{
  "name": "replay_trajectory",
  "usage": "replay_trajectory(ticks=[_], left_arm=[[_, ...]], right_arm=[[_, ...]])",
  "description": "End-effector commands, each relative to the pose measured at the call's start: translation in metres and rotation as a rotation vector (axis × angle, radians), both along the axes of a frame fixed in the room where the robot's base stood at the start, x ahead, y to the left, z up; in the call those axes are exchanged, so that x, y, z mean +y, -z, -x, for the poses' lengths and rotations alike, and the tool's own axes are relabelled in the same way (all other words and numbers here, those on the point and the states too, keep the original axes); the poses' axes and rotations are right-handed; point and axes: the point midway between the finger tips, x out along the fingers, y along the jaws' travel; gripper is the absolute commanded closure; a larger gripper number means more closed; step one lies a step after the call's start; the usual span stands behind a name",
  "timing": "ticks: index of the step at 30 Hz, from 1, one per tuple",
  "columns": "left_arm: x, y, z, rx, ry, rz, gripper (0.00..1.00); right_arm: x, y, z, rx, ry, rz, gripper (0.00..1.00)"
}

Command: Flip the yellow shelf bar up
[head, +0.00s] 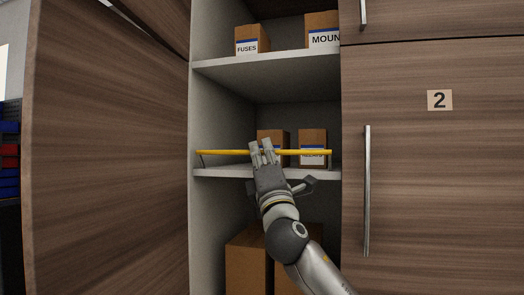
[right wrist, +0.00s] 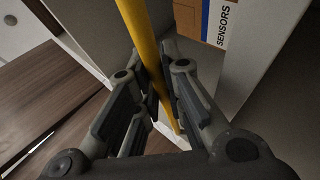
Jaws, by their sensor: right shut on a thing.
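The yellow shelf bar (head: 225,152) runs level across the front of the middle shelf (head: 225,173), a little above its edge. Its left end has a thin dark bracket going down to the shelf. My right gripper (head: 263,148) is at the middle of the bar, with its fingers on it. In the right wrist view the bar (right wrist: 143,40) passes between the two fingers (right wrist: 160,90), which are shut on it. My left gripper is not in view.
Small boxes, one a labelled box (head: 312,140), stand on the middle shelf behind the bar. A FUSES box (head: 252,40) sits on the shelf above. Larger boxes (head: 246,262) stand below. An open wooden door (head: 110,150) is at left; closed door 2 (head: 440,180) is at right.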

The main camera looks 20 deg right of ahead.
Motion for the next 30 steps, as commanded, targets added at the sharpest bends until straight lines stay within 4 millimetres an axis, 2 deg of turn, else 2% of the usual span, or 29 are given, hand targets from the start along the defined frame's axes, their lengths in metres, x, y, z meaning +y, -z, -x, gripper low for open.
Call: replay_trajectory(ticks=[9,18,24,30], left_arm=[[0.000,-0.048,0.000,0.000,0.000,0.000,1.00],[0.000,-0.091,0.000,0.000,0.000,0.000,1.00],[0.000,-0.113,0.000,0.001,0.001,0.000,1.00],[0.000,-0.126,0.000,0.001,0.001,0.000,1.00]], right_arm=[[-0.004,-0.012,-0.006,0.139,-0.001,-0.093,1.00],[-0.010,-0.015,-0.015,0.312,0.000,-0.209,1.00],[-0.013,-0.014,-0.019,0.409,0.001,-0.277,1.00],[-0.015,-0.012,-0.023,0.472,0.001,-0.318,1.00]])
